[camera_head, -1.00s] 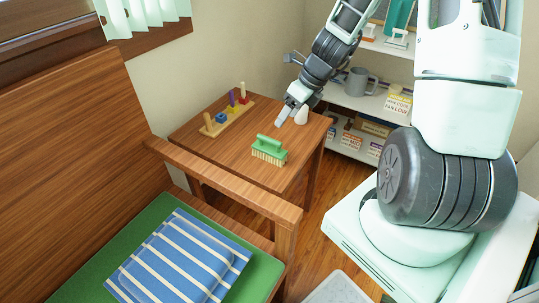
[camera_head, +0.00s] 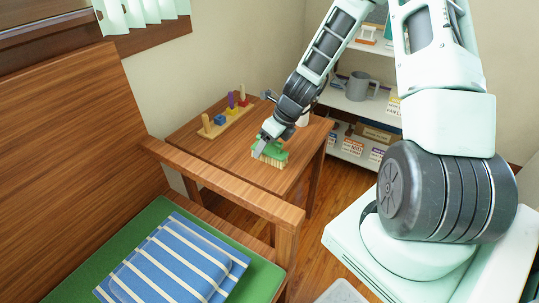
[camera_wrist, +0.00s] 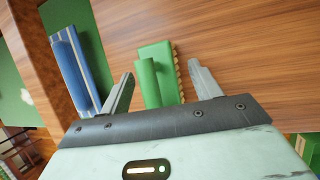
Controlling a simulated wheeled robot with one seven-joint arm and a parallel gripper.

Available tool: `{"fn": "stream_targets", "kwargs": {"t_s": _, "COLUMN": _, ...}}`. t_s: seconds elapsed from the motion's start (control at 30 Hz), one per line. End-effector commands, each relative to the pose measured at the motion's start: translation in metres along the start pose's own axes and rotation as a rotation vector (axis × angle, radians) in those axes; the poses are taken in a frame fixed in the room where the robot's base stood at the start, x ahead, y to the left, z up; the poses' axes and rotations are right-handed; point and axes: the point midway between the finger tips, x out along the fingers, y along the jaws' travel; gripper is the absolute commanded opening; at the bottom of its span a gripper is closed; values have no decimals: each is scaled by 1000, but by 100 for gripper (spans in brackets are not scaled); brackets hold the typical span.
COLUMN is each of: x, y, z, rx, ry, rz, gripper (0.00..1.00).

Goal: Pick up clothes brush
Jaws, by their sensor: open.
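The green clothes brush (camera_head: 270,155), with pale bristles, lies on the small wooden side table (camera_head: 235,150). In the wrist view the brush (camera_wrist: 159,70) sits between the spread fingers, its bristle side toward the right finger. My gripper (camera_head: 264,144) is at the brush in the head view and hides part of its handle. In the wrist view my gripper (camera_wrist: 163,88) is open, with gaps between the fingers and the brush. I cannot tell the exact height of the fingertips over the table.
A peg toy (camera_head: 222,122) stands at the table's back left. A wooden bench arm (camera_head: 225,183) runs along the near side. A striped blue cushion (camera_head: 178,262) lies on the green bench seat. Shelves with a grey mug (camera_head: 361,86) stand behind right.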

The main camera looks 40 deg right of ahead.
Motion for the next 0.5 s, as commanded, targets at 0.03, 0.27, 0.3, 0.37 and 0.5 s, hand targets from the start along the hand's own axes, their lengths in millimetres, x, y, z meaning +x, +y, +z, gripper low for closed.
{"fn": "stream_targets", "kwargs": {"t_s": 0.03, "x": 1, "y": 0, "z": 0, "rx": 0, "ry": 0, "rz": 0, "gripper": 63}}
{"fn": "stream_targets", "kwargs": {"t_s": 0.27, "x": 0, "y": 0, "z": 0, "rx": 0, "ry": 0, "rz": 0, "gripper": 46}}
{"fn": "stream_targets", "kwargs": {"t_s": 0.3, "x": 0, "y": 0, "z": 0, "rx": 0, "ry": 0, "rz": 0, "gripper": 35}}
{"fn": "stream_targets", "kwargs": {"t_s": 0.37, "x": 0, "y": 0, "z": 0, "rx": 0, "ry": 0, "rz": 0, "gripper": 19}}
{"fn": "stream_targets", "kwargs": {"t_s": 0.5, "x": 0, "y": 0, "z": 0, "rx": 0, "ry": 0, "rz": 1, "gripper": 12}}
